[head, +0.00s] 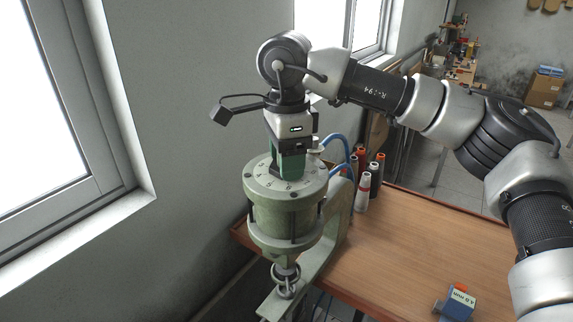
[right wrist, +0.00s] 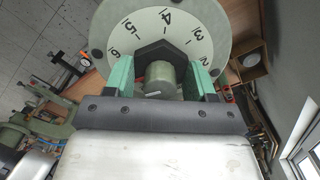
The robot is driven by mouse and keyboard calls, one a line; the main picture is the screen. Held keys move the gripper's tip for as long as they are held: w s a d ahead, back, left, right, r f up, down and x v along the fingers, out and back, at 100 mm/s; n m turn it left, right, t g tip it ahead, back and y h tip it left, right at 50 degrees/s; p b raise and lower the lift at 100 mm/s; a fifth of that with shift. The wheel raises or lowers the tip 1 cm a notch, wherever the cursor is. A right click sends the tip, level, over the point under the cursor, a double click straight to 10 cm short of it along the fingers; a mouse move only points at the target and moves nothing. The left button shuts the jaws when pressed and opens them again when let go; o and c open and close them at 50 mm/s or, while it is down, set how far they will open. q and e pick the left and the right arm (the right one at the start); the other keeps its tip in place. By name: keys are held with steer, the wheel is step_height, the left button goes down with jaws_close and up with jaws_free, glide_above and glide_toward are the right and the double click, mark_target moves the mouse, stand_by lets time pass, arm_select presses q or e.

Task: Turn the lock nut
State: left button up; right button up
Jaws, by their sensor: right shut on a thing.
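The lock nut (right wrist: 165,51) is a dark hexagonal nut in the right wrist view, set around a grey-green round stem (right wrist: 158,75) at the centre of a pale numbered dial (right wrist: 205,40). My right gripper (right wrist: 163,66) has its two green fingers on opposite sides of the nut and is shut on it. In the head view my right gripper (head: 291,166) points straight down onto the top of a green pneumatic cylinder (head: 284,215), and its fingers hide the nut there. My left gripper is not in view.
The cylinder stands on a green bracket (head: 335,240) at the edge of a wooden bench (head: 415,240). Blue hoses (head: 336,139) and several bottles (head: 364,185) are close behind it. A blue box (head: 456,304) lies at the front right. A wall and window are at left.

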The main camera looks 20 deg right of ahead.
steer(key=shift+n, duration=0.8)
steer(key=shift+r+b, duration=0.1)
steer(key=shift+b, duration=0.2)
steer(key=o, duration=0.9)
step_height(320, 180, up, 4)
steer(key=shift+r+b, duration=0.15)
steer(key=shift+b, duration=0.6)
step_height(320, 180, up, 6)
steer(key=shift+r, duration=0.2)
